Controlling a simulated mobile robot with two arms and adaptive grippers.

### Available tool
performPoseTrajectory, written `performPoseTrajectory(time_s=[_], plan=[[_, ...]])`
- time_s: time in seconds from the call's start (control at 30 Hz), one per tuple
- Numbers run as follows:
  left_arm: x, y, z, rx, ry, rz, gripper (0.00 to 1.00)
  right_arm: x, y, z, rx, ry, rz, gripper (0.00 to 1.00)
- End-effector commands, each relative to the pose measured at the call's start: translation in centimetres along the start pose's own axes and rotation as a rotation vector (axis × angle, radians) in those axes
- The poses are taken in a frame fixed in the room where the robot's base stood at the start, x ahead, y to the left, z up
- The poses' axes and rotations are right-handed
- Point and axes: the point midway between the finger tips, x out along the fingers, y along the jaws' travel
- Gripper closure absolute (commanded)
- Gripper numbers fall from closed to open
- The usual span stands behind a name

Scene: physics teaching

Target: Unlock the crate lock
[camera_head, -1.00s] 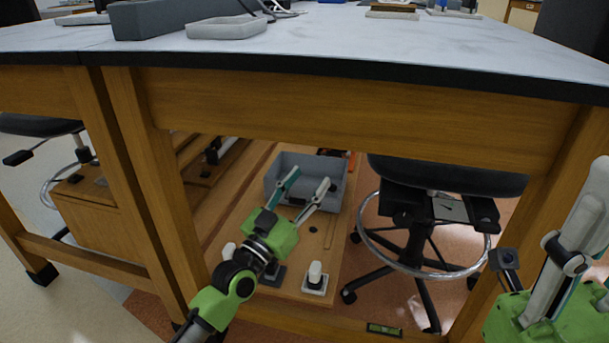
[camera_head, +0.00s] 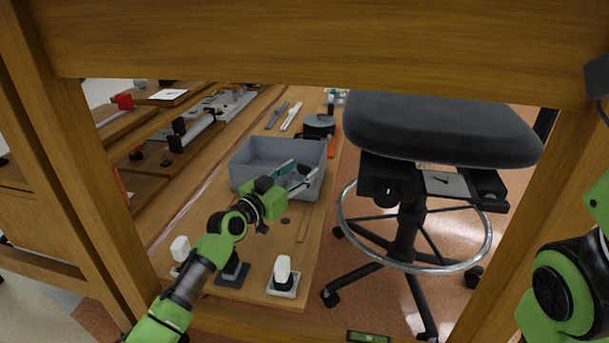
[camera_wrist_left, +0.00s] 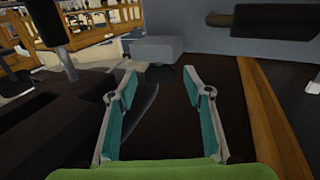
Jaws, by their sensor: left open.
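A grey open-topped crate (camera_head: 250,176) stands on the wooden shelf under the table in the head view. My left gripper (camera_head: 299,175) is at the crate's front right side, with its teal-padded fingers spread and nothing held. In the left wrist view the open fingers (camera_wrist_left: 160,88) point at a small grey block (camera_wrist_left: 157,48) on a grey-blue surface. I cannot tell whether this block is the lock. In the head view the gripper hides part of the crate's front, and no lock shows clearly. My right gripper's fingers are out of view.
A black stool (camera_head: 437,130) with a chrome ring stands right of the shelf. White-capped fixtures (camera_head: 283,273) stand at the shelf's front. Table legs and the beam above frame the opening.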

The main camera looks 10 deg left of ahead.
Motion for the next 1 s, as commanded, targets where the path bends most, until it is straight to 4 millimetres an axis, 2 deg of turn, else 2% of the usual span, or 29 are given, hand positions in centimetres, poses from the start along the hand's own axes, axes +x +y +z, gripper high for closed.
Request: performPoseTrajectory(time_s=[0.03, 0.2, 0.5, 0.57, 0.67, 0.9, 1.0], plan=[[0.8, 0.0, 0.3, -0.001, 0.002, 0.000, 0.54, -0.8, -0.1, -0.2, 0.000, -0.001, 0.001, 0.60], [2.1, 0.0, 0.1, 0.001, 0.001, 0.000, 0.54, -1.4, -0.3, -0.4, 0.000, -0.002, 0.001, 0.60], [2.4, 0.0, 0.0, 0.000, 0.000, 0.000, 0.54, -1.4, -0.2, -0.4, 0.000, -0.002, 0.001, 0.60], [2.4, 0.0, 0.0, 0.000, 0.000, 0.000, 0.67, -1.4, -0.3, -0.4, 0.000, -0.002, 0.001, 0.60], [2.3, 0.0, 0.0, 0.000, 0.000, 0.000, 0.93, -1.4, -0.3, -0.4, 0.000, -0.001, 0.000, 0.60], [2.4, 0.0, -0.2, -0.002, -0.001, -0.008, 0.93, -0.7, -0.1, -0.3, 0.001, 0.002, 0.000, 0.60], [2.4, -0.1, -0.5, -0.006, -0.003, -0.033, 0.93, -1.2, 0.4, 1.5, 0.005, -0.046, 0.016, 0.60]])
